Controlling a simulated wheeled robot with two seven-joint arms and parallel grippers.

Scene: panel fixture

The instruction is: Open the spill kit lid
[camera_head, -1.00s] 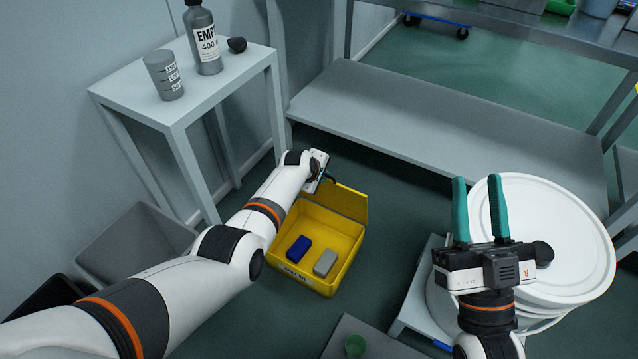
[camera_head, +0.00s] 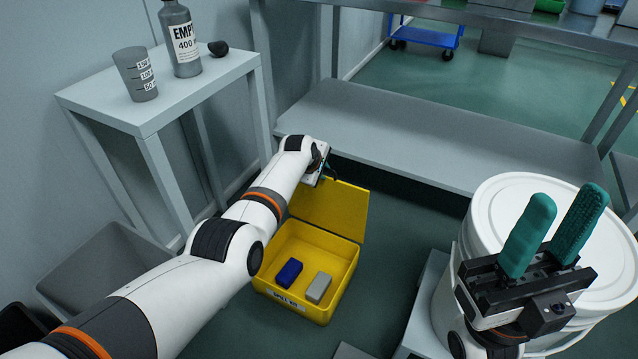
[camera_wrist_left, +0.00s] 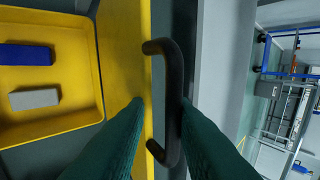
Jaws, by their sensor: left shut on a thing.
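The yellow spill kit box (camera_head: 262,279) sits on the floor with its lid (camera_head: 338,212) raised at the back. Inside lie a blue block (camera_head: 289,272) and a grey block (camera_head: 319,287). In the left wrist view the lid (camera_wrist_left: 122,50) stands edge-on with a black handle (camera_wrist_left: 174,95) on its outer face. My left gripper (camera_head: 325,178) is at the lid's upper left edge; its teal fingers (camera_wrist_left: 160,120) are shut on the handle. My right gripper (camera_head: 560,232) is raised over the white drum at right, its teal fingers apart with nothing between them.
A small grey table (camera_head: 200,98) at left holds a bottle (camera_head: 181,40) and a measuring cup (camera_head: 136,75). A grey bin (camera_head: 98,265) stands below it. A low shelf (camera_head: 430,140) runs behind the lid. A white lidded drum (camera_head: 500,205) stands at right.

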